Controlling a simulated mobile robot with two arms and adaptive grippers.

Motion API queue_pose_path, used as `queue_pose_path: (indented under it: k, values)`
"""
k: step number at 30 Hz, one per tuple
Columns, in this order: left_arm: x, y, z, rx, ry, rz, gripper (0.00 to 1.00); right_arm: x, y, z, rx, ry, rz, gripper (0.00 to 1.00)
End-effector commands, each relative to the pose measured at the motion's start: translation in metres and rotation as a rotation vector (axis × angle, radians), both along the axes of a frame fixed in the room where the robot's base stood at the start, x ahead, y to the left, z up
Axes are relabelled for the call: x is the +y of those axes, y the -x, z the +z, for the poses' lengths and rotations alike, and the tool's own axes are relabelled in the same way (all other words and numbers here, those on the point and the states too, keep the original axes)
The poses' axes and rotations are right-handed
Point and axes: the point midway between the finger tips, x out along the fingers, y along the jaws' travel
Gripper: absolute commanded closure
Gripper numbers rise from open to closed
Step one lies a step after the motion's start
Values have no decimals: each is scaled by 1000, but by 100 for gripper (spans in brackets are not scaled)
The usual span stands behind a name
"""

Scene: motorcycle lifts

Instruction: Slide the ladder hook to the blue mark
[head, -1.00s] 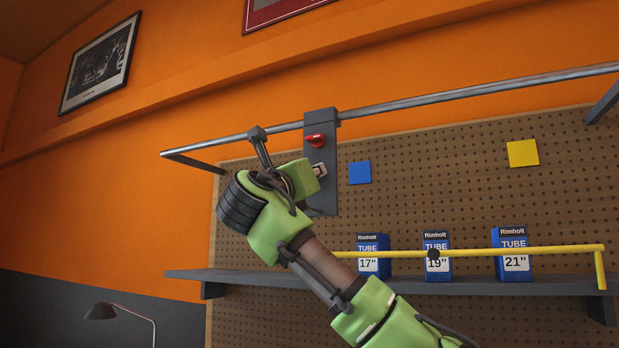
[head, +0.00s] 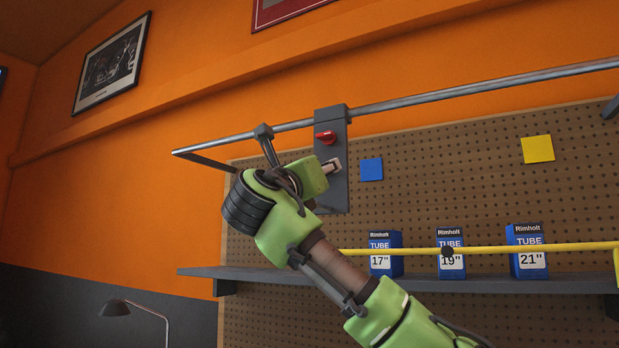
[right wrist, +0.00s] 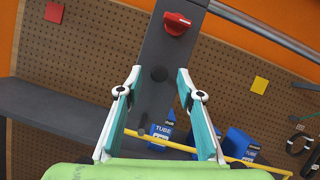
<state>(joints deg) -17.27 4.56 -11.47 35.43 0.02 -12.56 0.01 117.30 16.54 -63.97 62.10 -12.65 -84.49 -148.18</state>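The ladder hook (head: 333,195) is a dark grey upright plate with a red lever, hanging on the metal rail. The blue mark (head: 371,169) is a square on the pegboard, just right of the plate. My right gripper (head: 331,166) is at the plate's middle, below the red lever. In the right wrist view my right gripper (right wrist: 158,82) has its teal-and-white fingers apart. The plate (right wrist: 165,50) shows between and beyond them, with a dark round spot; I cannot tell whether they touch it. The blue mark does not show there. My left gripper is out of view.
The rail (head: 440,95) runs along the top. A yellow mark (head: 537,149) is further right; a red mark (right wrist: 54,12) shows left of the plate. A grey shelf (head: 330,284) carries blue tube boxes (head: 450,262). A yellow bar (head: 480,249) crosses in front of them.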

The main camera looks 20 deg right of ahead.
Motion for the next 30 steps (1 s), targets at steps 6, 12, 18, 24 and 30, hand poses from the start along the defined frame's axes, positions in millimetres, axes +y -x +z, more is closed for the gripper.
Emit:
queue_pose_path:
  k: [6,12,18,24,30]
  values:
    - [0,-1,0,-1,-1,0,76,30,28,-17,-1,0,5,66]
    - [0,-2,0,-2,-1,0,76,55,53,-31,-1,1,2,66]
    - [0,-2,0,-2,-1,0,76,67,66,-38,0,0,0,66]
    - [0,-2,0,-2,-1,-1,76,68,67,-39,1,-2,-1,66]
    - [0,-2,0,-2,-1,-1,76,68,67,-39,0,-1,-1,66]
